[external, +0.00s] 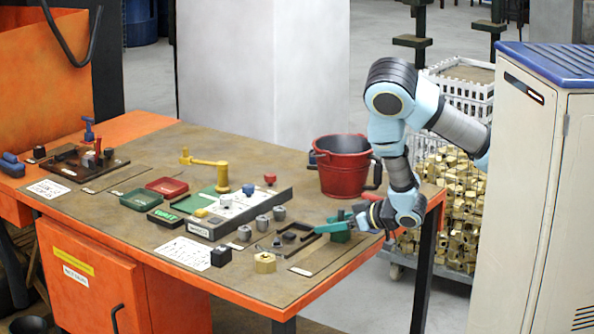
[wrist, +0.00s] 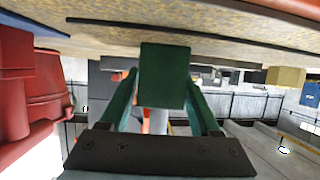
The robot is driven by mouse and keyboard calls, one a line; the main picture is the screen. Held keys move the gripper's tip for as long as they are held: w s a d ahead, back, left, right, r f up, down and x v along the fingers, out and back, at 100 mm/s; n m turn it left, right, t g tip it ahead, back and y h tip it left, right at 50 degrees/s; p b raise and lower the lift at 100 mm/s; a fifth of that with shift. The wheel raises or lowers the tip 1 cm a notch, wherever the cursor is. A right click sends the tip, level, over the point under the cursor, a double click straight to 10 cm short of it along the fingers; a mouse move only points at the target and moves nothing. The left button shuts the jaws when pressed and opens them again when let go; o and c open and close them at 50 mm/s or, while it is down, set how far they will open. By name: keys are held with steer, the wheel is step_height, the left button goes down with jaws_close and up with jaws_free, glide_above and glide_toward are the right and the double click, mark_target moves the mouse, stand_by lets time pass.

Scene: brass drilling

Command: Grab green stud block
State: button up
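The green stud block (external: 340,233) stands near the right front edge of the workbench. My gripper (external: 330,227) is low at the bench with its teal fingers at the block. In the wrist view the green block (wrist: 165,75) sits centred between the two green fingertips of my gripper (wrist: 163,84). One finger lies close along each side of it. I cannot tell whether the fingers press on the block or leave a small gap. The block's far side is hidden, and the fingers partly cover it in the external view.
A red bucket (external: 343,172) stands just behind my gripper. A brass block (external: 265,263) and small grey metal parts lie to the left. A grey tray (external: 230,215) with coloured pieces is further left. The workbench (external: 300,285) ends close in front.

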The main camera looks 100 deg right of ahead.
jaws_close()
stand_by(1.0)
